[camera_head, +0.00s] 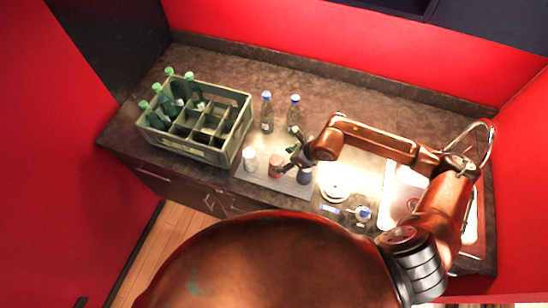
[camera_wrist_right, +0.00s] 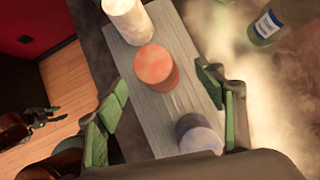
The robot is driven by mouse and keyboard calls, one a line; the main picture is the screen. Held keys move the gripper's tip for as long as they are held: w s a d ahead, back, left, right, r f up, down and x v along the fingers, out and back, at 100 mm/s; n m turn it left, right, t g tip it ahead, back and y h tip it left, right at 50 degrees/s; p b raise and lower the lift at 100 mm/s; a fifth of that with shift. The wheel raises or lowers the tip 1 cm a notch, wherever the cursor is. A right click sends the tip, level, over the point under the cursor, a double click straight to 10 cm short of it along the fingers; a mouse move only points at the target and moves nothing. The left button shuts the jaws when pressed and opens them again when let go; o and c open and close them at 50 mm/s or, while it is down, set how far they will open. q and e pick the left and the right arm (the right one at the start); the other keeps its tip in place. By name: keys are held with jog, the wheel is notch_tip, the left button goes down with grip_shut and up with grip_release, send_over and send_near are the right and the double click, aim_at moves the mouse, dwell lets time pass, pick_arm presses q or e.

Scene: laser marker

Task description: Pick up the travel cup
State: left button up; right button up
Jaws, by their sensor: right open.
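Three cup-like containers stand in a row on a grey board: a white one (camera_head: 250,158), a red-orange one (camera_head: 275,166) and a dark blue one (camera_head: 305,174). I cannot tell which is the travel cup. In the right wrist view the white (camera_wrist_right: 128,20), red-orange (camera_wrist_right: 155,68) and blue-grey (camera_wrist_right: 198,135) ones show from above. My right gripper (camera_head: 290,160) is open and empty above the row, its green-padded fingers (camera_wrist_right: 163,112) spread on either side of the board. A dark gripper, apparently my left (camera_wrist_right: 42,116), shows at the wrist view's left edge; its jaw state is unclear.
The grey board (camera_head: 285,185) lies near the counter's front edge. A green crate (camera_head: 215,155) with bottles is left. Two blue-capped bottles (camera_head: 266,112) (camera_head: 294,113) stand behind. A white dish (camera_head: 335,188) and the sink (camera_head: 400,205) are right.

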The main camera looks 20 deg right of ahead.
jog(key=p+x, duration=0.1)
jog(key=x, duration=0.2)
jog(key=shift+s, duration=0.2)
jog(key=p+x, duration=0.1)
jog(key=x, duration=0.2)
jog(key=shift+s+f, duration=0.15)
jog(key=shift+f, duration=0.15)
jog(key=shift+a+f, duration=0.1)
jog(key=shift+f, duration=0.2)
jog(key=shift+c, duration=0.2)
jog(key=c, duration=0.9)
pick_arm(q)
jog(key=shift+s+r, duration=0.15)
jog(key=shift+r, duration=0.45)
jog(key=shift+s+r, duration=0.15)
jog(key=shift+r, duration=0.45)
pick_arm(e)
jog(key=c, duration=0.4)
